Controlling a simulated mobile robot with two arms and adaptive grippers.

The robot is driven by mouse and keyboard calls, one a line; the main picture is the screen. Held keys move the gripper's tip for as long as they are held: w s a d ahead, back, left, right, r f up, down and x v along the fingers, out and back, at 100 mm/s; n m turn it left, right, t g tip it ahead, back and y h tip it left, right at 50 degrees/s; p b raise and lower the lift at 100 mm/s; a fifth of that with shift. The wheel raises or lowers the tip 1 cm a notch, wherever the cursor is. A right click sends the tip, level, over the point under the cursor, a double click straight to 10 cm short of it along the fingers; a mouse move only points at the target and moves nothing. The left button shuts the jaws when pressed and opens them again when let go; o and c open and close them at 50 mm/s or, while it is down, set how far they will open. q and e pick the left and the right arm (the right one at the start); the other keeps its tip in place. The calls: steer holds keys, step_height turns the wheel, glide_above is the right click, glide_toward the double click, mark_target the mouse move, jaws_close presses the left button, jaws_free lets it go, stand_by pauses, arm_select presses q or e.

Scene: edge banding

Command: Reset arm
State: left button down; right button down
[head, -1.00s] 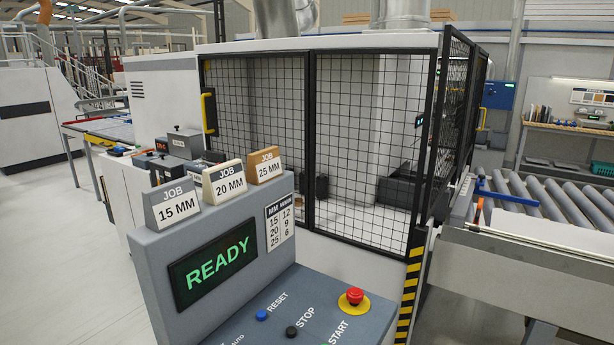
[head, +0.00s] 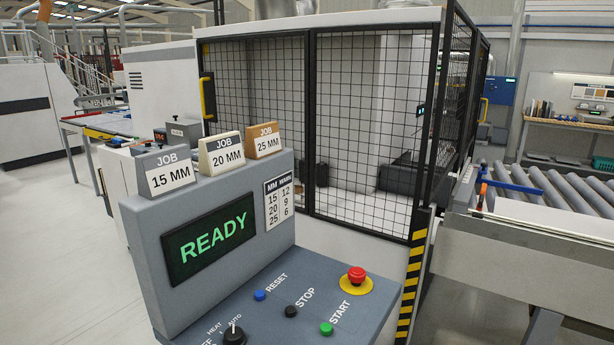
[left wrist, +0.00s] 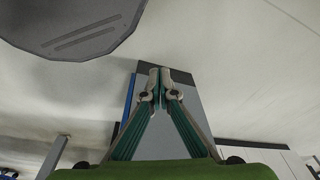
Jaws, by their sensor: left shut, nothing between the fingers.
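My left gripper (left wrist: 161,84) shows in the left wrist view with its two green-lined fingers together at the tips and nothing between them. Behind the fingertips is a grey panel with a dark edge and a blue strip on its left. Neither arm nor gripper shows in the head view. My right gripper is in no frame. In the head view, the control console (head: 145,240) has a screen (head: 210,234) reading READY in green.
The console has a blue RESET button (head: 260,295), black STOP button (head: 291,311), green START button (head: 326,328) and red emergency button (head: 356,274). Job blocks (head: 167,171) stand on top. A mesh-guarded machine (head: 365,140) is behind. A roller conveyor (head: 560,190) is at right. Floor is open at left.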

arm_select(q)
steer(key=s+a+f+g+b, duration=0.1)
steer(key=s+a+f+b, duration=0.1)
steer(key=s+f, duration=1.1)
steer(key=shift+s+a+b, duration=0.15)
steer(key=shift+a+b, duration=0.1)
steer(key=shift+b, duration=0.15)
steer(key=shift+f, duration=0.1)
